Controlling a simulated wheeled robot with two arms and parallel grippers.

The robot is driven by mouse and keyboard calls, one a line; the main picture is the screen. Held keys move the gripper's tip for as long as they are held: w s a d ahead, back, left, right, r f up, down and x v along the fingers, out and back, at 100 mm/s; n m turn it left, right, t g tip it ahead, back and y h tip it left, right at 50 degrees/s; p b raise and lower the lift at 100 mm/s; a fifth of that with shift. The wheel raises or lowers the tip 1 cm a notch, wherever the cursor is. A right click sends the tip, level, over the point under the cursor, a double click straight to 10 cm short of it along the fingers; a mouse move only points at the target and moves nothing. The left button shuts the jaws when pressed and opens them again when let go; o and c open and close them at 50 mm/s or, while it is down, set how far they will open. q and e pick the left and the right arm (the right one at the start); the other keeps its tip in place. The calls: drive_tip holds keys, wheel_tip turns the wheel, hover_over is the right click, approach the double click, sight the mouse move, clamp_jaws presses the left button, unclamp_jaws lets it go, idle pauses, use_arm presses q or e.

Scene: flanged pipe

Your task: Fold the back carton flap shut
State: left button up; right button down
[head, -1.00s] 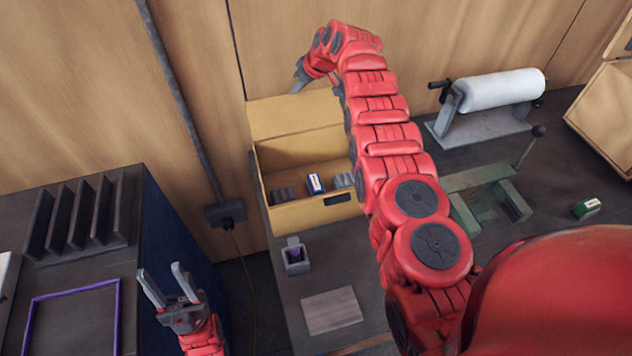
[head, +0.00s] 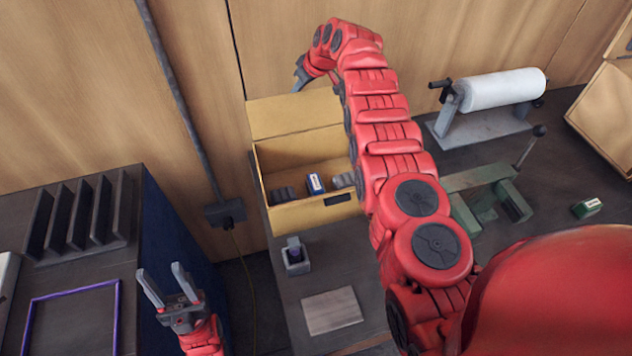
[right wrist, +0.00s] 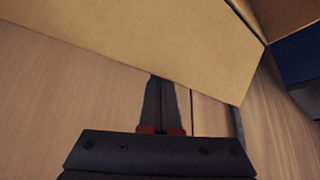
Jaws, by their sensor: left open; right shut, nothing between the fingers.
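The carton (head: 310,214) stands open on the dark bench, with grey parts and a blue-and-white box (head: 315,184) inside. Its back flap (head: 293,113) stands up and leans back toward the wooden wall. My right arm reaches over the carton's right side, and my right gripper (head: 300,77) is behind the flap's upper edge. In the right wrist view the shut, empty fingers (right wrist: 162,100) point at the flap (right wrist: 150,40), their tips at its edge; I cannot tell whether they touch. My left gripper (head: 168,285) is open and empty at the lower left, away from the carton.
A roll on a stand (head: 490,95), a green vise-like fixture (head: 490,200) and a small green box (head: 587,207) are on the right. A grey holder (head: 296,258) and a flat grey plate (head: 332,311) lie in front of the carton. A rack (head: 82,215) stands at left.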

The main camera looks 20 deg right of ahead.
wheel_tip(320, 180, up, 8)
drive_tip(key=p, duration=0.2)
drive_tip(key=shift+f, duration=0.15)
drive_tip(key=shift+w, duration=0.1)
idle(0.5)
